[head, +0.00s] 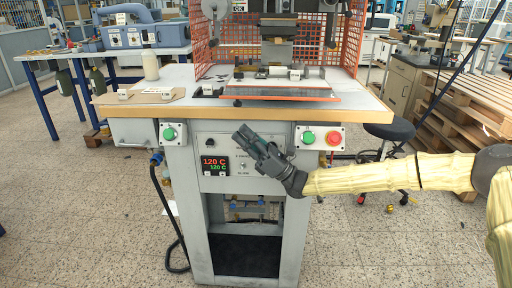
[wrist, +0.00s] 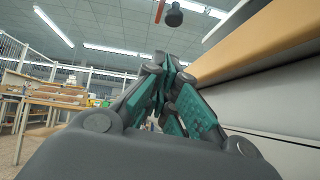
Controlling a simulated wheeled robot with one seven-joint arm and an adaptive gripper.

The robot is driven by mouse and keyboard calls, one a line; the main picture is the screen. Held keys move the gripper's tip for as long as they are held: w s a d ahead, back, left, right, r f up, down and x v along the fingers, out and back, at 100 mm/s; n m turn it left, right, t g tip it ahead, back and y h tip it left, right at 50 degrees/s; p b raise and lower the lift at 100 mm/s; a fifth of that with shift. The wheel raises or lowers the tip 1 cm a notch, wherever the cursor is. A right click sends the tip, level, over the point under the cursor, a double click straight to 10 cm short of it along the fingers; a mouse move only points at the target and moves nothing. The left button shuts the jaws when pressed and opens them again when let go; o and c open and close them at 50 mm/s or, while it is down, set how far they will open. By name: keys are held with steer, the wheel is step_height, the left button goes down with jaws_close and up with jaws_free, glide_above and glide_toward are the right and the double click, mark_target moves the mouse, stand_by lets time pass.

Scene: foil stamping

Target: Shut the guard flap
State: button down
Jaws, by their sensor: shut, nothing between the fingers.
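The stamping press (head: 277,45) stands on the bench between orange mesh guards. A flat grey panel with an orange-red edge (head: 280,93), which looks like the guard flap, lies low across the press front, close to the bench's front edge. My gripper (head: 242,134) is shut and empty. It is in front of the cabinet, below the bench top and the flap, apart from both, pointing up and to the left.
The wooden bench edge (head: 150,114) juts out above my gripper; it also shows in the wrist view (wrist: 255,45). Button boxes (head: 320,137) hang below it at both sides, with a temperature display (head: 214,166) between. A white bottle (head: 151,65) and a board (head: 150,95) are at left.

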steer(key=shift+w+a+r, duration=0.1)
steer(key=shift+a+r, duration=0.1)
steer(key=shift+r, duration=0.95)
steer(key=shift+w+a+r, duration=0.1)
steer(key=shift+a+r, duration=0.1)
steer(key=shift+r, duration=0.95)
steer(key=shift+r, duration=0.1)
steer(key=shift+s+r+m+t+p, duration=0.15)
steer(key=shift+r+m+t+p, duration=0.1)
steer(key=shift+m+t+p, duration=0.4)
steer(key=shift+s+r+m+t+p, duration=0.15)
steer(key=shift+m+t+p, duration=0.15)
steer(key=shift+m+t, duration=0.15)
